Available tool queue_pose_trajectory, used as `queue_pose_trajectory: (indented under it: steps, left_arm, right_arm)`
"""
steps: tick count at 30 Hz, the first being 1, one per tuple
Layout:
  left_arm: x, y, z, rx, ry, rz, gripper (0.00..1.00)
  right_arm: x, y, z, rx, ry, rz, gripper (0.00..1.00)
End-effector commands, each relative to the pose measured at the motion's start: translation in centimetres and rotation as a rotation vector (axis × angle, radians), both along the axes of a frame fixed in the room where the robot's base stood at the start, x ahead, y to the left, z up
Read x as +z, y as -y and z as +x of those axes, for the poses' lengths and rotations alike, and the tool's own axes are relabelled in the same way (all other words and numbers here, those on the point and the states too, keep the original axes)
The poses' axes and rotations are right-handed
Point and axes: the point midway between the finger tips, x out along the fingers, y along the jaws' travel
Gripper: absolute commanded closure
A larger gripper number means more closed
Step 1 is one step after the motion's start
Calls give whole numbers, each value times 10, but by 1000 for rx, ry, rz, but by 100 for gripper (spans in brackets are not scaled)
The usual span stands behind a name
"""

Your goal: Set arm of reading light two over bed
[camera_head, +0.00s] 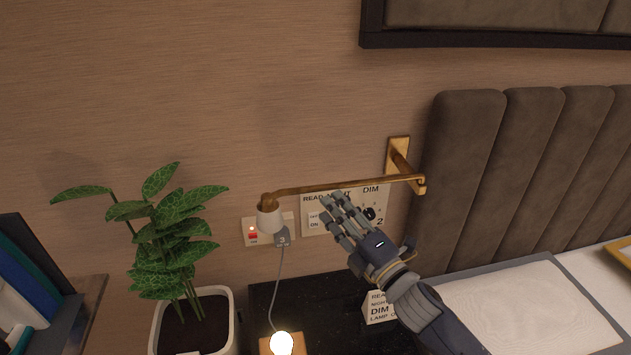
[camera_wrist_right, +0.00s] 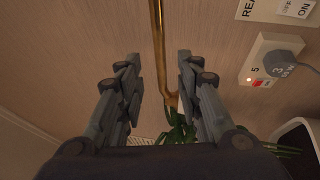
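The reading light has a brass arm (camera_head: 340,185) on a wall bracket (camera_head: 397,158). My left gripper is not in view.
Behind the gripper is a wall panel (camera_head: 372,199) with a dimmer knob, beside a socket with a plugged-in grey plug (camera_head: 281,237). A potted plant (camera_head: 165,240), a glowing bulb (camera_head: 281,343) and a small sign (camera_head: 378,308) stand below. The wall above the arm is clear.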

Motion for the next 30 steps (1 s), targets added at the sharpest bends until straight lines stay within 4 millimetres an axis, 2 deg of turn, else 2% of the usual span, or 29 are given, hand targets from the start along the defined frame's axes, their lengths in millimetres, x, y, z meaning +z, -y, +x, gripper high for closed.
queue_pose_trajectory:
  steps: [6,12,25,29,30]
  left_arm:
    - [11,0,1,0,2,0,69]
    - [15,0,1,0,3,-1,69]
    - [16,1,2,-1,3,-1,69]
    - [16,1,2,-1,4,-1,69]
    - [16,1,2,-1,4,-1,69]
  right_arm:
    - [11,-24,35,2,1,4,67]
    - [14,-38,55,1,0,4,67]
    - [14,-43,62,2,0,3,67]
    - [14,-42,62,2,-1,3,96]
    - [14,-42,62,2,-1,3,100]
